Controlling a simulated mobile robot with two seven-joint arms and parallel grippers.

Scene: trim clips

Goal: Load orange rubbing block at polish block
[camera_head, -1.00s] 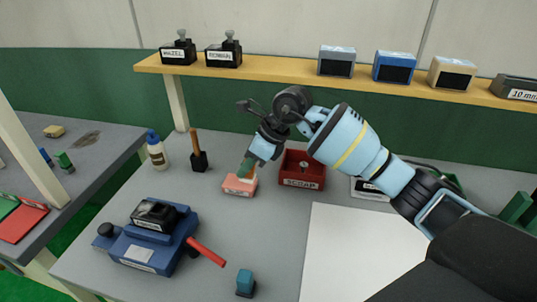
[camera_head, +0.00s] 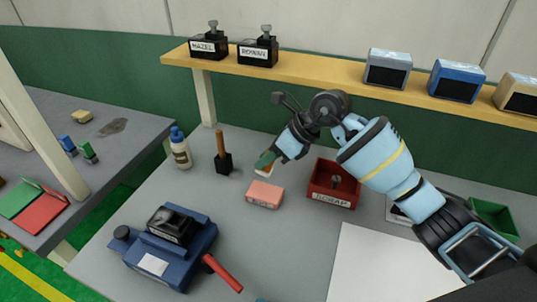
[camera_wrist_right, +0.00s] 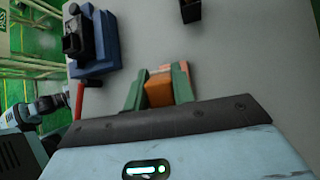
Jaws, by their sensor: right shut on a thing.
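My right gripper (camera_head: 264,162) is raised above the bench, just behind and above a pink block with a white label (camera_head: 265,194). In the right wrist view its green fingers (camera_wrist_right: 158,92) are shut on an orange block (camera_wrist_right: 159,90). In the head view the fingers mostly hide the held block; only a pale edge shows below them. The pink block shows partly behind one finger in the wrist view (camera_wrist_right: 182,72).
A red scrap bin (camera_head: 333,184) stands right of the pink block. A glue bottle (camera_head: 180,150) and a wooden-handled tool in a black base (camera_head: 223,160) stand to the left. A shelf (camera_head: 330,77) spans the back. Bare bench lies between fixture and white sheet (camera_head: 385,265).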

